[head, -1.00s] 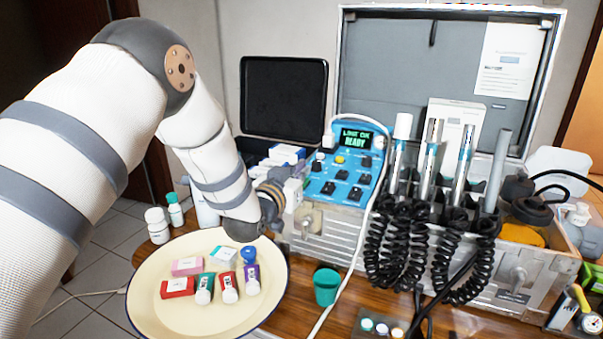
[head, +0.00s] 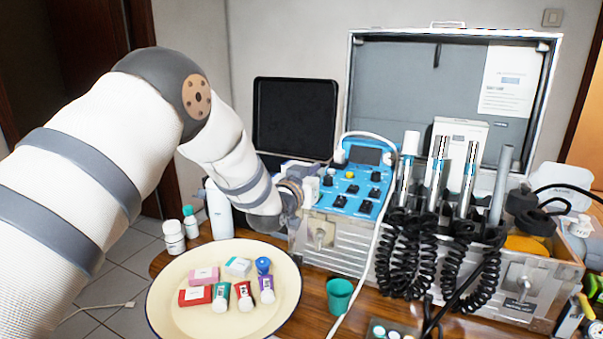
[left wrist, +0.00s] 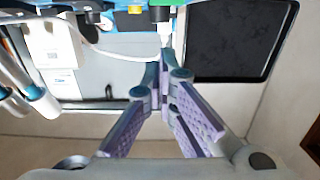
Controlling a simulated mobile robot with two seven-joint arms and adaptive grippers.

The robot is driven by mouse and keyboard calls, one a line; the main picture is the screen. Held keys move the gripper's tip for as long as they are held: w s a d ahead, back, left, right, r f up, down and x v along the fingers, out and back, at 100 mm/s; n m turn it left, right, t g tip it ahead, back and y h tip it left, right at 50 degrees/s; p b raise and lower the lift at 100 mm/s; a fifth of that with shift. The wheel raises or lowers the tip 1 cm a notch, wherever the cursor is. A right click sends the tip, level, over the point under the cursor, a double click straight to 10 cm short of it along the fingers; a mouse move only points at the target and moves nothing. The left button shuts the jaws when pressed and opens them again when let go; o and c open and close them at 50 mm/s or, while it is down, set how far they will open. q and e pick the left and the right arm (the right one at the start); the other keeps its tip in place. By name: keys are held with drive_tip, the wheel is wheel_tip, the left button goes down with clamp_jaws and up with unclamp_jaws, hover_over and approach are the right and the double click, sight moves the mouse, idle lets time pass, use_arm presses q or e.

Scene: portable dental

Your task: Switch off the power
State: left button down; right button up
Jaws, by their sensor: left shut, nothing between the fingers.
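The blue control panel (head: 350,190) of the dental unit sits in an open metal case (head: 340,245), with black knobs and switches and a yellow button (head: 350,175). Its display (head: 367,155) is dark, with no text. My left gripper (head: 312,187) is at the panel's left edge, shut and empty. In the left wrist view its fingers (left wrist: 163,65) meet at the tips, close below a white plug-like part (left wrist: 165,32) and the blue panel edge (left wrist: 110,22). I cannot tell whether they touch anything. The power switch cannot be told apart from the other controls. My right gripper is out of view.
Handpieces (head: 438,165) with coiled black cords stand right of the panel. A cream plate (head: 165,315) with small boxes and tubes lies below my left arm. A green cup (head: 340,293), white bottles (head: 174,237) and a black tray (head: 294,115) are close by.

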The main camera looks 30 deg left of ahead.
use_arm(q)
drive_tip(key=s+r+p, duration=0.1)
drive_tip(key=s+r, duration=0.2)
drive_tip(key=s, duration=0.6)
drive_tip(key=shift+s+d+r, duration=0.2)
drive_tip(key=shift+d+r, duration=0.05)
drive_tip(key=shift+r, duration=0.15)
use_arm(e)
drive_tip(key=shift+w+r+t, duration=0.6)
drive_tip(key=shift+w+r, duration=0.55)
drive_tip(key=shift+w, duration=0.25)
